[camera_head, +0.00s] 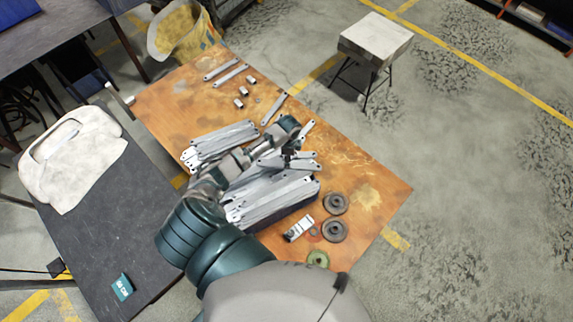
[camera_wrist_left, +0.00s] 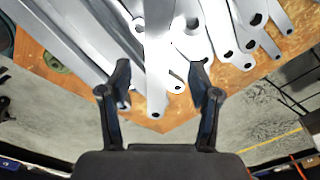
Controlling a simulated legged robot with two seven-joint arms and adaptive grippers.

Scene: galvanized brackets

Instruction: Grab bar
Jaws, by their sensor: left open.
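Galvanized bars lie in two piles on the rusty orange table, a near pile (camera_head: 270,198) and a far pile (camera_head: 215,145). My left gripper (camera_head: 290,158) is over the far-right end of the near pile, and my arm hides part of both piles. In the left wrist view the gripper (camera_wrist_left: 160,78) is open, its two fingers apart. A flat bar (camera_wrist_left: 157,60) with a hole near its end shows between the fingers. Other bars (camera_wrist_left: 265,35) fan out on the right. I cannot tell whether the fingers touch any bar. My right gripper is not in view.
Loose bars (camera_head: 273,109) and small blocks (camera_head: 239,103) lie at the table's far end. Dark round discs (camera_head: 335,203), a small box (camera_head: 298,229) and a green ring (camera_head: 317,259) lie at the near end. A dark table (camera_head: 110,215) adjoins on the left. A stool (camera_head: 375,38) stands beyond.

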